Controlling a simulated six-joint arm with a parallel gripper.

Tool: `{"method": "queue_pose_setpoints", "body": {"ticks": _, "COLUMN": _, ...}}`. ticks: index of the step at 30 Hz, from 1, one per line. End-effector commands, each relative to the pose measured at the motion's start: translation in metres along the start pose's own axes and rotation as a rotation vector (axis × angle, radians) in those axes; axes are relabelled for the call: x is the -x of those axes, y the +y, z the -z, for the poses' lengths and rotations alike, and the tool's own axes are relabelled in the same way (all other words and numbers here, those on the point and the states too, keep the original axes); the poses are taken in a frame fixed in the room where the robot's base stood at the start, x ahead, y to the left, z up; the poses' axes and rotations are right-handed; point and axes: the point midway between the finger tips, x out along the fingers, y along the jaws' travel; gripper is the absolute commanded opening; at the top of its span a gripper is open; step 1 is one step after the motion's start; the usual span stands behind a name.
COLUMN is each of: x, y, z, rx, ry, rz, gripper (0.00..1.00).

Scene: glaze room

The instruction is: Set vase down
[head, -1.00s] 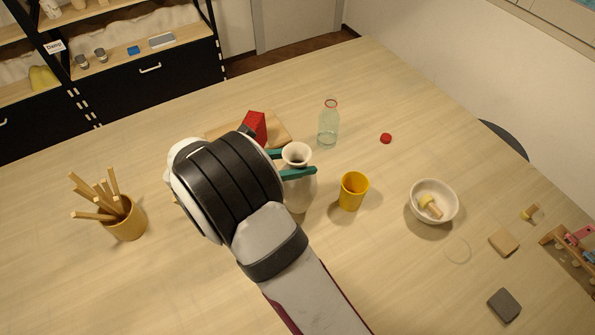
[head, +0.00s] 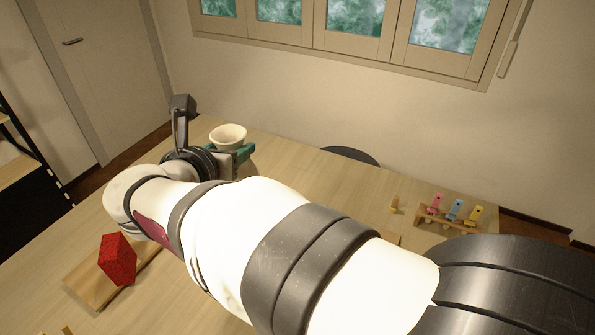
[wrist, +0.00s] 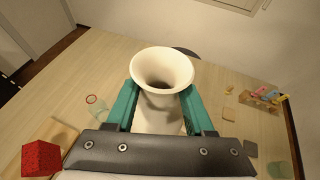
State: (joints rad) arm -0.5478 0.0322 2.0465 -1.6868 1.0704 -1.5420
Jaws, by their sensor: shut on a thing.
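The cream vase (wrist: 158,122) with a flared mouth stands between the two teal fingers of my gripper (wrist: 160,100), which is shut on its neck. In the head view the vase's flared mouth (head: 228,137) shows beside a teal finger of my gripper (head: 242,152), at the far side of the table. The vase looks roughly upright. Its lower part is hidden in both views, so I cannot tell whether its base touches the table.
A red block (head: 117,259) lies on a wooden board (head: 92,284) at left. A wooden rack (head: 450,217) with coloured pieces stands at right. The tabletop near the far edge looks bare.

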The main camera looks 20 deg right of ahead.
Motion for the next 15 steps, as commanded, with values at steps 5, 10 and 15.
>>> {"method": "queue_pose_setpoints", "body": {"ticks": 5, "x": -0.014, "y": -0.041, "z": -0.042, "rx": 0.070, "ry": -0.017, "rz": -0.150, "gripper": 0.00}}
{"method": "queue_pose_setpoints", "body": {"ticks": 10, "x": -0.056, "y": -0.046, "z": -0.073, "rx": 0.148, "ry": -0.041, "rz": -0.295, "gripper": 0.00}}
{"method": "queue_pose_setpoints", "body": {"ticks": 15, "x": -0.122, "y": -0.059, "z": -0.090, "rx": 0.221, "ry": -0.051, "rz": -0.446, "gripper": 0.00}}
